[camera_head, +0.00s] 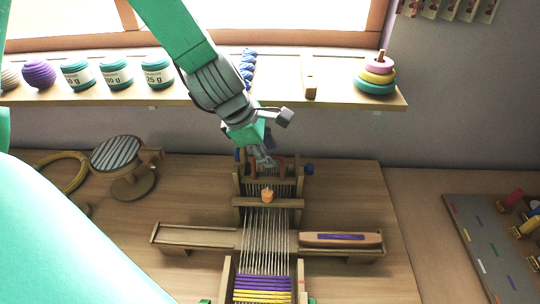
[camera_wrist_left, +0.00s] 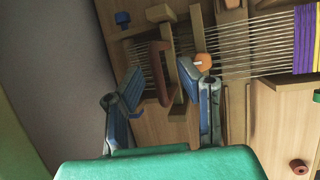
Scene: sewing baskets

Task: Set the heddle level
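A wooden loom (camera_head: 240,188) stands on the table with pale warp threads (camera_head: 266,232) running along it. A wooden crossbar (camera_head: 285,203) with an orange knob (camera_head: 267,195) spans the threads. Behind it is a reddish-brown frame, which I take for the heddle; it shows in the left wrist view (camera_wrist_left: 165,92). I cannot tell its exact tilt. My left gripper (camera_head: 266,162) is over the loom's far end. In the left wrist view its fingers (camera_wrist_left: 164,82) are apart, with part of the reddish-brown frame between them; contact is unclear. My right gripper is out of view.
A shuttle (camera_head: 341,239) lies on the right side tray, and the left tray (camera_head: 195,236) is empty. A shelf (camera_head: 200,97) with yarn balls and stacked rings (camera_head: 375,78) runs behind. A striped round stand (camera_head: 118,154) is at left, a grey board (camera_head: 487,250) at right.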

